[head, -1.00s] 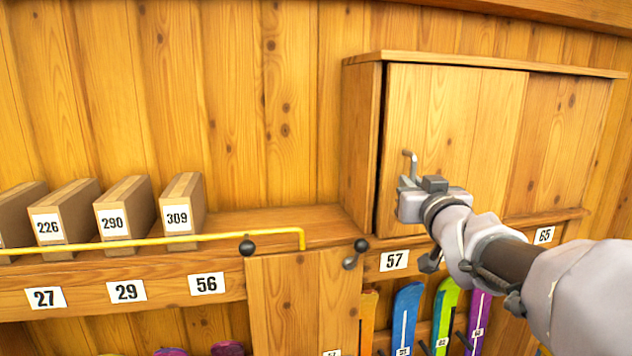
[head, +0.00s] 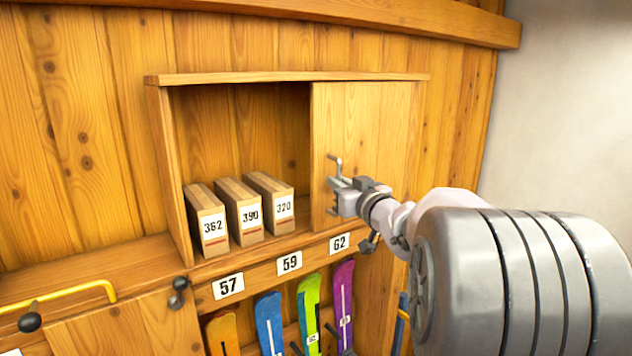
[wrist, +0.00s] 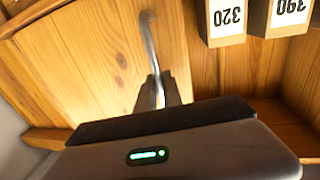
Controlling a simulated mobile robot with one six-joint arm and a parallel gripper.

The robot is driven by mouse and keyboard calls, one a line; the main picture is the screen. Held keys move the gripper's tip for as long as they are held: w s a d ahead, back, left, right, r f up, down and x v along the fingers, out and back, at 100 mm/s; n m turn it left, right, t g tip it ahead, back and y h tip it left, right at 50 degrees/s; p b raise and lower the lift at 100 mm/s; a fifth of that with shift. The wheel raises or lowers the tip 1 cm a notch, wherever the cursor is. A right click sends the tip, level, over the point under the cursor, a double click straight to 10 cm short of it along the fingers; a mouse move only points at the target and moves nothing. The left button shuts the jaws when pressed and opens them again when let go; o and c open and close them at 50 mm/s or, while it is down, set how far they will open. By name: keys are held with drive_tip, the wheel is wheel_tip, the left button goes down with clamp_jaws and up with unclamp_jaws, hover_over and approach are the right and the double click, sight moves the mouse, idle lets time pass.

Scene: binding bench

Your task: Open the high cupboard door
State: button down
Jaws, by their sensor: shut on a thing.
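The high cupboard (head: 290,78) is a wooden wall box, and its left half stands open. Its sliding door (head: 385,125) covers the right half. A grey metal handle (head: 336,164) is on the door near its left edge. My gripper (head: 337,186) is at the handle and shut on it. In the wrist view the handle (wrist: 149,45) runs down from the door (wrist: 95,60) between my jaws.
Boxes 362 (head: 207,220), 390 (head: 241,210) and 320 (head: 273,202) stand in the open half. Below are number plates and several coloured skis (head: 270,320). A yellow rail (head: 70,299) is at lower left. A pale wall (head: 565,110) is at right.

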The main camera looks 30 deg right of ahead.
drive_tip(key=shift+d, duration=0.3)
drive_tip(key=c, duration=1.5)
unclamp_jaws()
drive_tip(key=shift+w, duration=0.1)
drive_tip(key=s+a+b, duration=0.2)
drive_tip(key=s+b, duration=0.1)
drive_tip(key=s, duration=1.4)
drive_tip(key=shift+s+a, duration=0.15)
drive_tip(key=shift+a, duration=0.25)
